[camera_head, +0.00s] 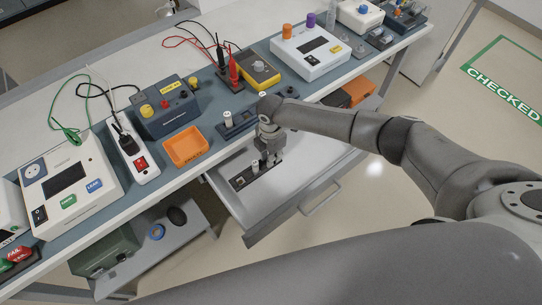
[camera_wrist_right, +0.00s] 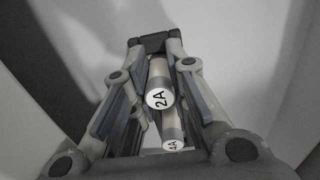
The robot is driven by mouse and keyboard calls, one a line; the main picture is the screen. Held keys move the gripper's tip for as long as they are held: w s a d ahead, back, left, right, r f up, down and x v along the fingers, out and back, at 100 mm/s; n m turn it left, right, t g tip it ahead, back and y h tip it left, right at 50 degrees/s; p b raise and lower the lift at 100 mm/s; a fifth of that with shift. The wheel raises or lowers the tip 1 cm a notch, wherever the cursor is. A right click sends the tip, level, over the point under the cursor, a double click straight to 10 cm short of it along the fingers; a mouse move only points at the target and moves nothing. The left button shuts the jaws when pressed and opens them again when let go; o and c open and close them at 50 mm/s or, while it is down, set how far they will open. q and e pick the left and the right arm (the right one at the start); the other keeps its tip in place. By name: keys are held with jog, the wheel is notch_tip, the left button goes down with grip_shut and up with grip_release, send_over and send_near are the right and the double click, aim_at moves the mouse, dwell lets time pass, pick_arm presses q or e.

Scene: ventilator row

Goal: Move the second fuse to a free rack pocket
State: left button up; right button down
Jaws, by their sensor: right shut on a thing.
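My right gripper (camera_head: 268,158) points down into the open drawer, above a dark fuse rack (camera_head: 241,182) lying there. In the right wrist view its fingers are closed around a pale fuse marked 2A (camera_wrist_right: 158,98). A second fuse marked 4A (camera_wrist_right: 173,145) shows smaller, just below it in the picture. Whether the 2A fuse is clear of the rack cannot be told. On the bench, another dark rack (camera_head: 240,129) holds one upright pale fuse (camera_head: 227,117). My left gripper is not in view.
The drawer (camera_head: 310,178) is pulled out, with bare floor space around the rack. An orange tray (camera_head: 185,147), a dark blue power unit (camera_head: 168,112) and a yellow meter (camera_head: 259,70) stand on the bench close to the bench rack.

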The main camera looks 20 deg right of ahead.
jog(key=shift+r, duration=0.15)
jog(key=shift+r+p, duration=2.4)
jog(key=shift+p, duration=0.05)
